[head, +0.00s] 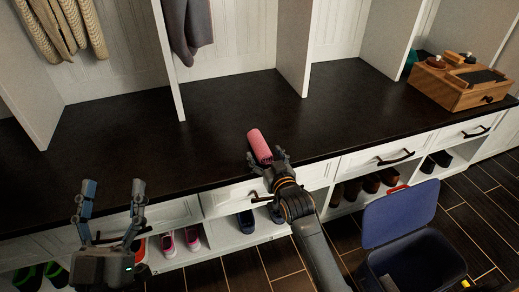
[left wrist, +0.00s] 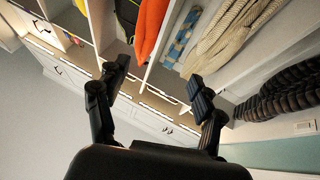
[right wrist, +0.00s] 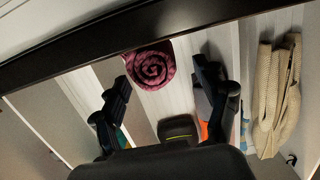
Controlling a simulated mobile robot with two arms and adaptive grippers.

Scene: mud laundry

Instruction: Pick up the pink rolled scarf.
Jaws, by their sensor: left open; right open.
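The pink rolled scarf (head: 259,146) lies on the dark bench top near its front edge in the head view. My right gripper (head: 268,162) is open at the near end of the scarf, its fingers low around or just short of that end; I cannot tell if they touch it. In the right wrist view the scarf's spiral end (right wrist: 150,66) shows ahead, between and beyond the open fingers (right wrist: 165,85). My left gripper (head: 111,192) is open and empty in front of the bench at the left; its fingers also show in the left wrist view (left wrist: 158,88).
The dark bench top (head: 220,110) is clear around the scarf, with upright dividers behind. A wooden box (head: 455,87) stands at the right. An open blue cooler (head: 405,235) is on the floor at right. Drawers with handles (head: 395,159) and shoe cubbies line the front.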

